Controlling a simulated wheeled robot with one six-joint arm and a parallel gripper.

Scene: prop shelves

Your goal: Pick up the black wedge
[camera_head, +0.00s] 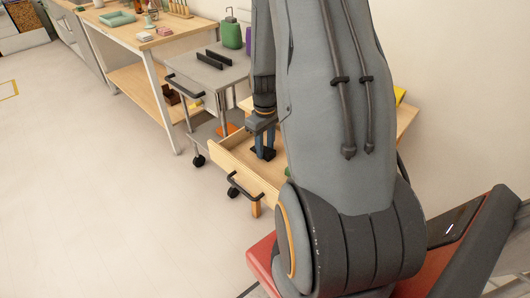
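A small black object (263,155), which looks like the black wedge, lies in the open wooden drawer (235,172). My gripper (264,148) reaches down into the drawer, with its fingers right at the black object. The fingers partly cover it, and they are too small in view to tell whether they are open or closed on it. My large grey arm hides the right part of the drawer and much of the wooden unit around it.
A grey wheeled cart (190,70) with two black bars (214,58) and a green canister (231,34) stands just behind the drawer. A wooden workbench (125,36) with small items is at upper left. The floor at left is clear.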

